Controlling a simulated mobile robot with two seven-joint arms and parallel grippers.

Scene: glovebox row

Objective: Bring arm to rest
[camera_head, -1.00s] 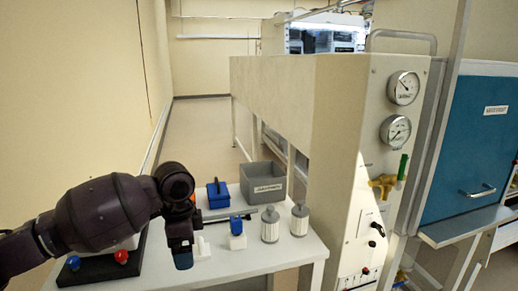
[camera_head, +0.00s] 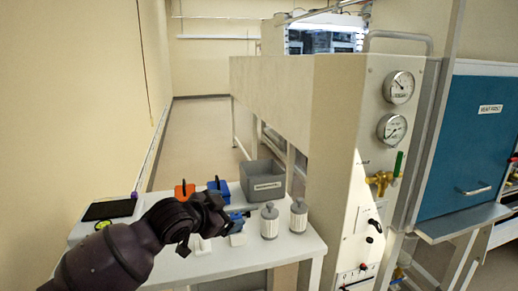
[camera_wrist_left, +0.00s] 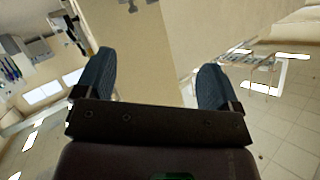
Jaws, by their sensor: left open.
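My left arm comes in from the lower left in the head view. Its gripper (camera_head: 238,215) is over the white bench, beside the blue-topped white item. In the left wrist view the two dark blue fingers of the gripper (camera_wrist_left: 154,72) stand wide apart, with nothing between them. Beyond them that view shows a cream panel and tiled floor. My right gripper is not in view.
The white bench (camera_head: 245,262) bears two pale ribbed canisters (camera_head: 269,224), a grey bin (camera_head: 262,182), a blue box (camera_head: 219,188), an orange box (camera_head: 184,191) and a black-topped device (camera_head: 109,209). A cream cabinet (camera_head: 335,130) with gauges stands at right. The aisle floor behind is clear.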

